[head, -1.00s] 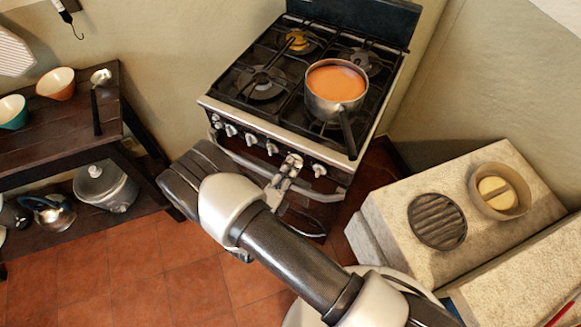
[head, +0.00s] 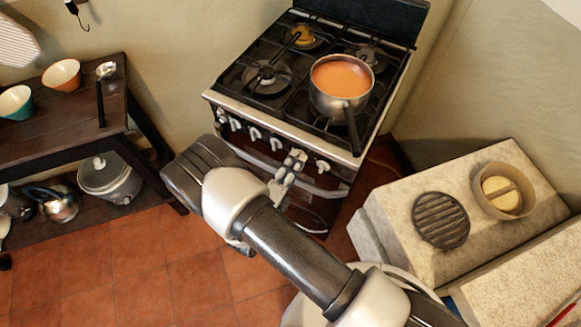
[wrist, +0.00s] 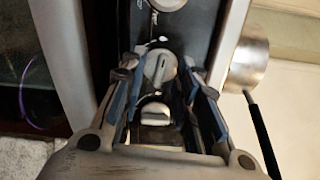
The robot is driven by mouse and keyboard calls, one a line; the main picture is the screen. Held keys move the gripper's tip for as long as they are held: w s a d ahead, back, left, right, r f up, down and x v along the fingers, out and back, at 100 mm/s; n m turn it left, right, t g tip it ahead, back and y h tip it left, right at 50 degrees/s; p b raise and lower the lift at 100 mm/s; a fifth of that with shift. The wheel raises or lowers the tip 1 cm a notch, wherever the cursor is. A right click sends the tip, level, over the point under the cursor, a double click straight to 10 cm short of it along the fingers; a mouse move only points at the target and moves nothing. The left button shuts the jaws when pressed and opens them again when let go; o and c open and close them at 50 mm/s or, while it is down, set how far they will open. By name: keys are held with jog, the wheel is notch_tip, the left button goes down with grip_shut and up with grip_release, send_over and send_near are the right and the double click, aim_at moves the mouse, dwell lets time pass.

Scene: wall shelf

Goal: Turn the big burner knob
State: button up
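The stove (head: 297,110) has a row of pale knobs along its front panel. My gripper (head: 292,162) is at this panel, toward its right end, and hides part of it in the head view. In the wrist view my gripper (wrist: 165,75) is open. A round knob (wrist: 158,70) with a raised grip lies between its fingertips, with a small gap visible on each side. A second pale knob-like part (wrist: 154,112) shows lower between the fingers. Another knob (wrist: 168,4) shows at the top edge. I cannot tell which knob serves the big burner.
A pot of orange soup (head: 341,84) sits on the right front burner, its handle reaching over the stove's front edge. A dark wooden table (head: 66,105) with bowls stands at left. A stone counter (head: 395,225) is at right.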

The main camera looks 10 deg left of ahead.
jog(key=v, duration=1.2)
jog(key=shift+c, duration=0.3)
grip_shut()
dwell(0.9)
